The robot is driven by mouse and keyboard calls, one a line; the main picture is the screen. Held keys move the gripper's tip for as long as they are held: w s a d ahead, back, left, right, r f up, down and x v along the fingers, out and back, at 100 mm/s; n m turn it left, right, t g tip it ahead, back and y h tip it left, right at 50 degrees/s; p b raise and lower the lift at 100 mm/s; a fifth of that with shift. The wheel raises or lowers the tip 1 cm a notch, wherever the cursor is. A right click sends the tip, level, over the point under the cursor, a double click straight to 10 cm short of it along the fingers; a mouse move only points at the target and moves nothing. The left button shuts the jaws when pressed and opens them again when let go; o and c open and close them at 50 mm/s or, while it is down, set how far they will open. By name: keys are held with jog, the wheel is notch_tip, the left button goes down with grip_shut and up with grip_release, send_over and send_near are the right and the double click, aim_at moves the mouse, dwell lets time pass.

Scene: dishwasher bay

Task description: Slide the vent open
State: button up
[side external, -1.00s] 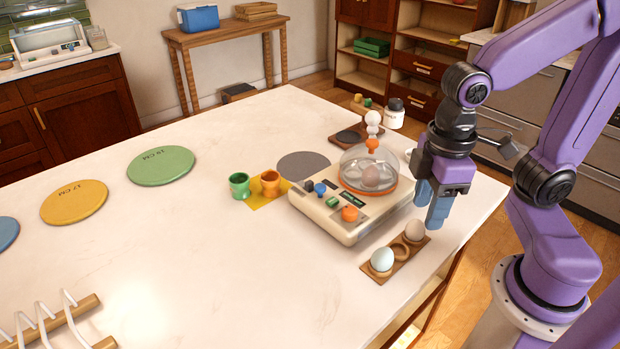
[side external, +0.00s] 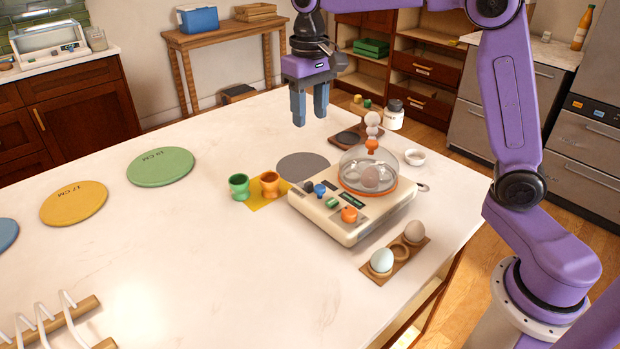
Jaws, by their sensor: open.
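A cream egg cooker (side external: 330,222) stands on the white counter. Its clear dome (side external: 358,170) with an orange rim and orange top knob covers at least one egg. Its sloped front carries a blue knob (side external: 320,189), a green control (side external: 332,202), an orange knob (side external: 349,214) and dark parts. I cannot tell which part is the vent, or whether it is open. My gripper (side external: 309,120) is open and empty, fingers pointing down, above the counter behind and to the left of the cooker. It touches nothing.
A wooden holder (side external: 408,260) with two eggs lies in front of the cooker at right. Green (side external: 239,186) and orange (side external: 270,184) egg cups stand to its left. A grey disc (side external: 303,165), a white jar (side external: 394,116) and a small bowl (side external: 414,157) are nearby.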

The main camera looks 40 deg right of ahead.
aim_at(310, 184)
notch_tip(310, 184, down, 17)
jog(key=shift+s, duration=0.1)
dwell(0.4)
